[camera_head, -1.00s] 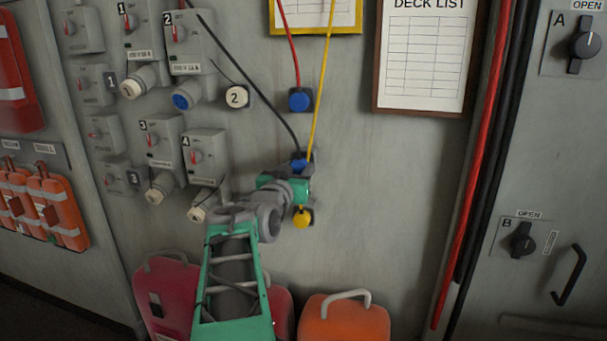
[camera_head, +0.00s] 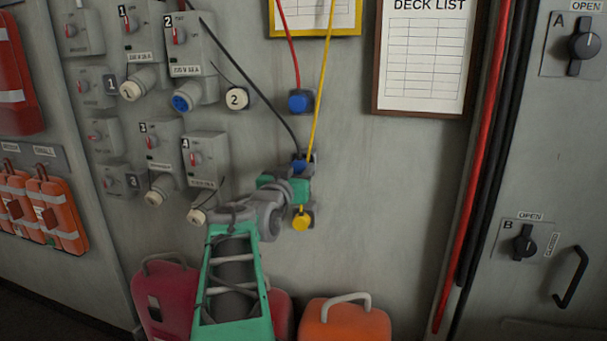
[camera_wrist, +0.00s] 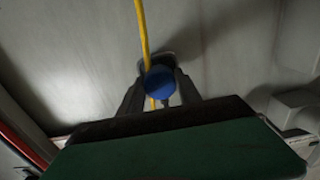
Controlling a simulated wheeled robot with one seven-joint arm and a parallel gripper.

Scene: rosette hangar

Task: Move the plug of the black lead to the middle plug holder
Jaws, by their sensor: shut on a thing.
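The black lead (camera_head: 252,108) runs from the upper left down to its blue plug (camera_head: 300,166). The plug is at the dark middle plug holder (camera_head: 311,158), between the upper and lower holders. My gripper (camera_head: 299,174) is shut on this plug; in the wrist view the blue plug (camera_wrist: 160,83) sits between the two dark fingers, with the dark holder behind it. My gripper hides part of the holder, and I cannot tell whether the plug is fully seated.
The red lead's blue plug (camera_head: 299,101) sits in the upper holder. The yellow lead's plug (camera_head: 302,222) sits in the lower one. The yellow lead (camera_head: 319,95) passes close beside the middle holder. Cases, including an orange one (camera_head: 345,322), stand below.

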